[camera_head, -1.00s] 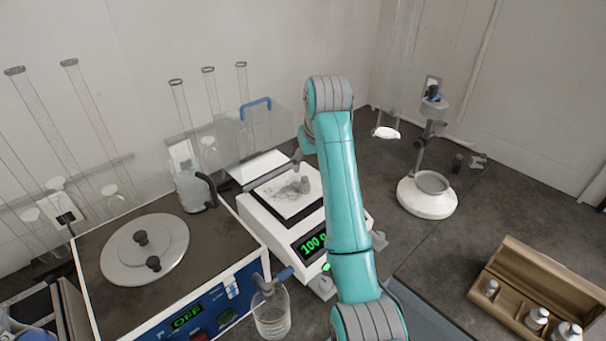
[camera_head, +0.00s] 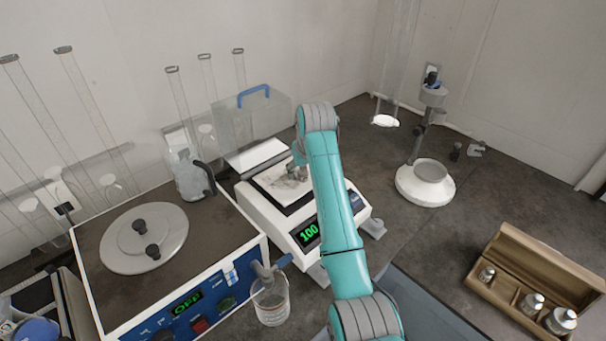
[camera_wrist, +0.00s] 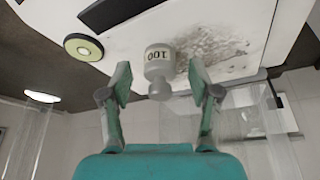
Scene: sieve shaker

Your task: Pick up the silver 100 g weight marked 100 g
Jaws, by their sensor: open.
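The silver weight (camera_wrist: 159,66) marked 100 stands on the balance's pan in the wrist view, its knob toward my gripper. My gripper (camera_wrist: 158,78) is open, with one finger on each side of the weight. My arm hides part of the balance, and the weight is hard to make out there.
A wooden box (camera_head: 508,284) with several metal weights lies at the right. A white-based stand (camera_head: 425,193) is behind it. The box with a round lid and an OFF display (camera_head: 186,304), a glass beaker (camera_head: 270,309) and a clear cover with a blue handle (camera_head: 262,112) surround the balance.

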